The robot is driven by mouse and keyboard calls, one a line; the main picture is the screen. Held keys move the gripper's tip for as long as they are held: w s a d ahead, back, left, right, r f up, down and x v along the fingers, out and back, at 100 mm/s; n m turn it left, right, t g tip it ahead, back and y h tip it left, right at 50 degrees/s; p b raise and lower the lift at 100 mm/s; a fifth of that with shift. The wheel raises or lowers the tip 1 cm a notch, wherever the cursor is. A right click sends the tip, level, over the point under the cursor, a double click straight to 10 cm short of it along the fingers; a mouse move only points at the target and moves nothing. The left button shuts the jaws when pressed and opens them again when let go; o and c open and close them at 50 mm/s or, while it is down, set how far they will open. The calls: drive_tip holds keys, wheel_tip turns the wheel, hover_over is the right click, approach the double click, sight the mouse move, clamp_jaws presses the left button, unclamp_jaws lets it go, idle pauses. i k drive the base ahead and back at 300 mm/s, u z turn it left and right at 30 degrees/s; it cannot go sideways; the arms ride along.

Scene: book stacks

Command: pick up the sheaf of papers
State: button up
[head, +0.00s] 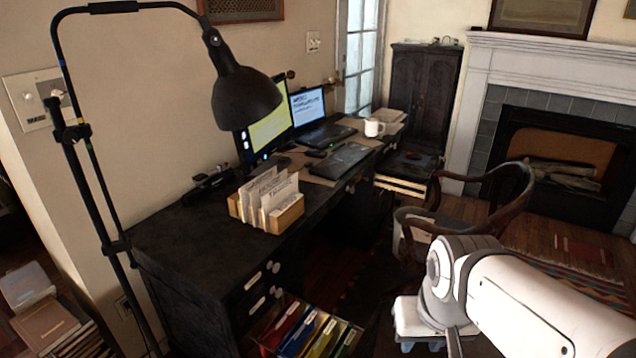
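Loose-looking papers (388,115) lie at the far end of the dark desk (180,240), behind a white mug (374,127). Other upright papers (268,191) stand in a wooden holder (289,216) near the desk's front end. I cannot tell for certain which of these is the sheaf. My white arm comes in from the lower right, over the floor beside the desk. My gripper is not visible, so its state does not show.
A black floor lamp (245,98) leans over the desk. A monitor (268,132) and laptop (318,125) stand along the wall. An open drawer of coloured folders (305,335) juts out in front. A wooden chair (475,212) stands between desk and fireplace (565,160).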

sight(277, 196)
drive_tip(key=z, duration=1.75)
drive_tip(key=i, duration=2.5)
drive_tip(key=u, duration=2.1)
drive_tip(key=k, duration=0.1)
drive_tip(key=u, duration=1.6)
drive_tip(key=i, duration=0.85)
